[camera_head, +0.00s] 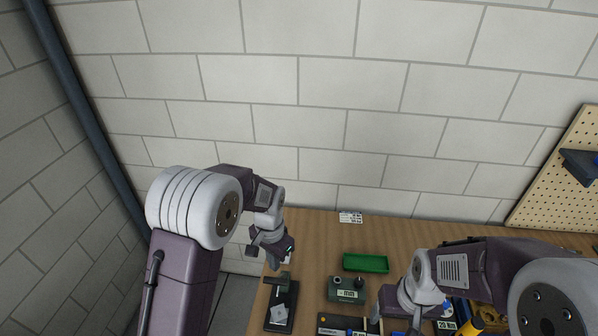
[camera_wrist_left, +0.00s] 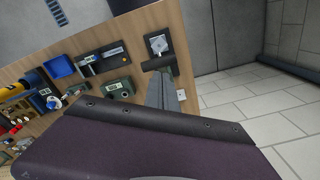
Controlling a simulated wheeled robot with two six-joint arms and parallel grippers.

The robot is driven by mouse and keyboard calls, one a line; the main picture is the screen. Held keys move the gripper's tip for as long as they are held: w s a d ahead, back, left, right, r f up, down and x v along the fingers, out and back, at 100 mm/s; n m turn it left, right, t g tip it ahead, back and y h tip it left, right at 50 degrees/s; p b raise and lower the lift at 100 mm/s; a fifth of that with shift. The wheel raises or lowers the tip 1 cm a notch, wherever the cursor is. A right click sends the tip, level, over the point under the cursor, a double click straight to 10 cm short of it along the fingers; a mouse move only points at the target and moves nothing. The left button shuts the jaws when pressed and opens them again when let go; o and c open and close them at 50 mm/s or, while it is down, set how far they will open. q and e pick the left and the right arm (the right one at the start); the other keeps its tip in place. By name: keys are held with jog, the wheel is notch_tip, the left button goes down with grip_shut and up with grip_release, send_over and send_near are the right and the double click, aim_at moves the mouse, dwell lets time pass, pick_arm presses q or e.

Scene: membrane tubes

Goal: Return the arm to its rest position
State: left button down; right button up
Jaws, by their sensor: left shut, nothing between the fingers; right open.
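My left gripper (camera_head: 275,263) is over the left end of the wooden table, above a dark stand (camera_head: 283,297) with a light square plate. It is shut and empty. In the left wrist view its fingers (camera_wrist_left: 163,92) are closed together in front of the stand (camera_wrist_left: 168,62). My right gripper (camera_head: 395,322) is at the lower right of the head view, over the table's front part. It is open, with its fingertips near the bottom edge of the frame. I cannot tell whether it touches anything.
The wooden table (camera_head: 310,225) holds a green tray (camera_head: 365,263), a green device (camera_head: 346,290) and a dark rack (camera_head: 340,326). A blue bin (camera_wrist_left: 59,67) shows in the left wrist view. A pegboard (camera_head: 560,185) stands at the right. Open floor (camera_wrist_left: 240,118) lies beside the table.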

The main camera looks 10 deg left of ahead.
pick_arm(q)
jog(key=s+a+f+n+b, duration=0.3)
jog(key=s+f+b, duration=0.3)
jog(key=f+b, duration=0.2)
jog(key=s+a+f+n+t+b, duration=0.1)
jog(key=s+a+f+n+b, duration=0.1)
jog(key=s+f+b, duration=0.5)
notch_tip(320, 180, down, 2)
jog(key=n+b, duration=0.1)
jog(key=b, duration=0.4)
jog(key=shift+s+a+n, duration=0.2)
jog(key=shift+a+n, duration=0.1)
jog(key=shift+a, duration=0.1)
